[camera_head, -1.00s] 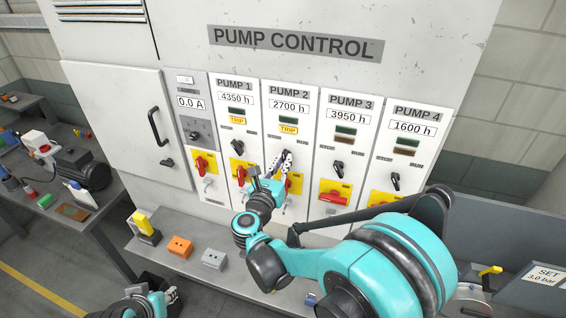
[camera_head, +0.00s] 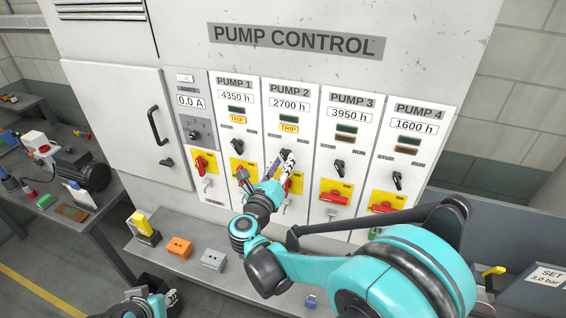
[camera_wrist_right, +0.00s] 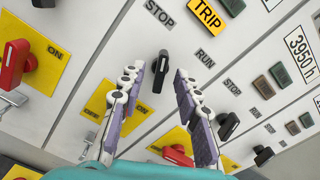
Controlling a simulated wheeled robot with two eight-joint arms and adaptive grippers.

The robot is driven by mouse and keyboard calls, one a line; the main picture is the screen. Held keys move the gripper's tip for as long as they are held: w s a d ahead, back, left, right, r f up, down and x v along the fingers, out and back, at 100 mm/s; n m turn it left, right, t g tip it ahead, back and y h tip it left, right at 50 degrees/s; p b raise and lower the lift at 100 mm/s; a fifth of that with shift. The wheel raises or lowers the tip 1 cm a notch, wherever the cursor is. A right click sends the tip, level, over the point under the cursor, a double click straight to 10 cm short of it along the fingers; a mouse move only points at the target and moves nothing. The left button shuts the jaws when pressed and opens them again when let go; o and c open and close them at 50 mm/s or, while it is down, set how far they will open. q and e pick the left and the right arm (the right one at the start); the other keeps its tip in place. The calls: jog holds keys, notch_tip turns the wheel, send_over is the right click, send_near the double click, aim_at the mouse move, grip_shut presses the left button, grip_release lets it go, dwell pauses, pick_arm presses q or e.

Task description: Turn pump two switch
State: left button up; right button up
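The pump two panel (camera_head: 289,90) reads 2700 h and its TRIP light (camera_head: 289,128) is lit yellow. My right gripper (camera_head: 281,162) is in front of this panel and hides much of its switch in the head view. In the right wrist view the black pump two switch (camera_wrist_right: 161,72) shows beyond and between the fingertips, apparently untouched. Its white-marked end points toward STOP. The right gripper is open and empty, with one finger on each side of the switch in this view (camera_wrist_right: 160,75). My left gripper (camera_head: 171,297) is low at the left; its opening is unclear.
The pump one switch (camera_head: 243,173) and pump three switch (camera_head: 338,168) flank the pump two panel. Red handles on yellow plates sit below, including pump three's (camera_head: 334,198). A ledge below holds an orange block (camera_head: 179,247) and a grey block (camera_head: 213,260).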

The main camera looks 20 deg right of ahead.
jog(key=shift+s+a, duration=0.2)
jog(key=shift+s, duration=0.15)
jog(key=v, duration=0.6)
dwell(0.5)
